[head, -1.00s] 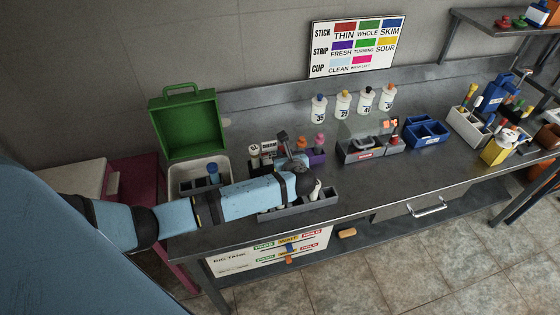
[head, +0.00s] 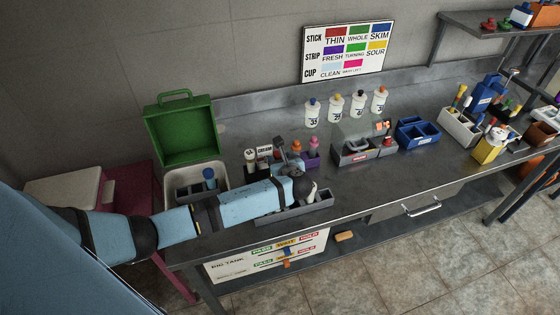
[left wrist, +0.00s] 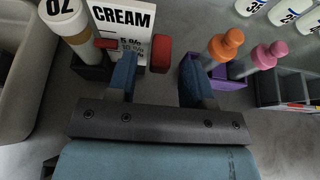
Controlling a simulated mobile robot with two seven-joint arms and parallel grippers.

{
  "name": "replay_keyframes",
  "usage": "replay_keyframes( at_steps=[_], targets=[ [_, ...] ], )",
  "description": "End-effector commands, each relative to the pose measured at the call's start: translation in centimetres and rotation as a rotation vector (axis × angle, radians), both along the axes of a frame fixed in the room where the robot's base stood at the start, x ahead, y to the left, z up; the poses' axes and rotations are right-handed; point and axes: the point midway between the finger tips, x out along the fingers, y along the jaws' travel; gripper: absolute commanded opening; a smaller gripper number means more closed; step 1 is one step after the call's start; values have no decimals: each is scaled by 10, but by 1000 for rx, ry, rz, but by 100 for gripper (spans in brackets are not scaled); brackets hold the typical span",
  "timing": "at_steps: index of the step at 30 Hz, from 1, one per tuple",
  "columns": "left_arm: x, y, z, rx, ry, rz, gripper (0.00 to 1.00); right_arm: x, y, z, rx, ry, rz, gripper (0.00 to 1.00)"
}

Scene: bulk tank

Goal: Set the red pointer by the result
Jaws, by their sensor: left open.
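A white board (head: 265,258) on the bench front reads BIG TANK, with two rows marked PASS, WAIT and HOLD. A blue pointer (head: 287,250) and an orange-red pointer (head: 287,264) sit near the middle of its rows; they are small here. My left gripper (head: 285,150) is over the bench, well above and behind that board. In the left wrist view the left gripper (left wrist: 158,68) is open, with nothing visibly held. A CREAM card (left wrist: 124,20) and a red block (left wrist: 160,50) appear just beyond its fingers. My right gripper is not in view.
A wall chart (head: 347,51) lists stick, strip and cup results by colour. Orange (left wrist: 225,44) and pink (left wrist: 268,54) stoppered items stand right of the left gripper. A green open case (head: 181,132), grey tray (head: 297,207) and drawer handle (head: 421,207) are nearby.

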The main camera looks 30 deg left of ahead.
Motion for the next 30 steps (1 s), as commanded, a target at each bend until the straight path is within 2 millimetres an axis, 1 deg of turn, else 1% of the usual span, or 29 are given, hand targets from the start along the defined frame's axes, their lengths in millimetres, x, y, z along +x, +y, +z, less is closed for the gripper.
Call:
replay_keyframes(
  at_steps=[5, 12, 18, 24, 30],
  targets=[
    [-14, -18, 8, -3, -1, -3, 47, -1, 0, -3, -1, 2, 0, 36],
    [-48, -57, 29, -4, 0, -3, 47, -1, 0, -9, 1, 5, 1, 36],
    [-70, -83, 44, -3, 0, -2, 47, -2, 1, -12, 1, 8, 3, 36],
    [-81, -94, 50, 0, 1, -1, 47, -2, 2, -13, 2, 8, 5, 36],
    [-82, -95, 52, 0, 2, 1, 47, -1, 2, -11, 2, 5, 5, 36]
  ],
)
